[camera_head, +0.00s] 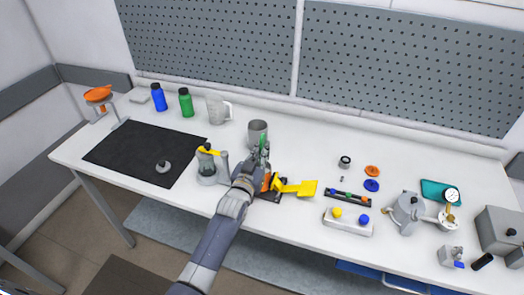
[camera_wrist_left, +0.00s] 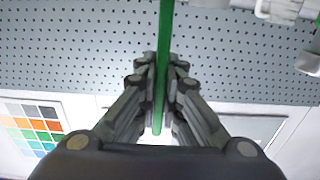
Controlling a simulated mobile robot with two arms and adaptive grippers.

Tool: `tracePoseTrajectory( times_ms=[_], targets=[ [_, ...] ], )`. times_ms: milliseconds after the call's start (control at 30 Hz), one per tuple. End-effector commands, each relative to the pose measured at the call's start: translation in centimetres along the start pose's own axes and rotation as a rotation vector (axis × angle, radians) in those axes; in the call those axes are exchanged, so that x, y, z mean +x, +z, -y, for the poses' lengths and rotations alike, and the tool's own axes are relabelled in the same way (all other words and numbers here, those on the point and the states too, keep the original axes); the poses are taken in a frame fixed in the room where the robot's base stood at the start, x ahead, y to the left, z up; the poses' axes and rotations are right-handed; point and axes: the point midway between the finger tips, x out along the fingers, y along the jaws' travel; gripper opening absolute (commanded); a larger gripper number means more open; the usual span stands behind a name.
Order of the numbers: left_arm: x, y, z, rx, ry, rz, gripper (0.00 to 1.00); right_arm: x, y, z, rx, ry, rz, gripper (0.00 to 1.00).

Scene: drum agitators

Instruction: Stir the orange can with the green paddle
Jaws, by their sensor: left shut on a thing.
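My left gripper (camera_head: 260,163) is shut on the green paddle (camera_head: 264,144). In the left wrist view, the paddle's green shaft (camera_wrist_left: 165,45) runs between the closed fingers (camera_wrist_left: 160,88). The orange can (camera_head: 267,182) is at the front middle of the table, mostly hidden behind my left gripper and wrist. The paddle's lower end is hidden, so I cannot tell whether it is inside the can. My right gripper is not in view.
A yellow paddle (camera_head: 301,187) is just right of the orange can. A grey mug (camera_head: 257,131) stands behind my gripper, and a grey jar with a yellow top (camera_head: 207,168) stands to its left. A black mat (camera_head: 140,142) covers the left of the table.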

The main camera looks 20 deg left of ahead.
Motion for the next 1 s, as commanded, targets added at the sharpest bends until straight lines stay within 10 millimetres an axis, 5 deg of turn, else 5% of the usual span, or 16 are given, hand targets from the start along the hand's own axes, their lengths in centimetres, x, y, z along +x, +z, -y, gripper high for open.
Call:
tracePoseTrajectory(
  times_ms=[267,1000],
  targets=[
    [0.0,-3.1,0.0,0.000,0.000,-0.001,0.00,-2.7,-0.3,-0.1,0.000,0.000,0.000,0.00],
    [0.0,-10.1,0.0,0.000,0.000,-0.003,0.00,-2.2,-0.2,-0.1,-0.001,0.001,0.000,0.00]
  ],
)
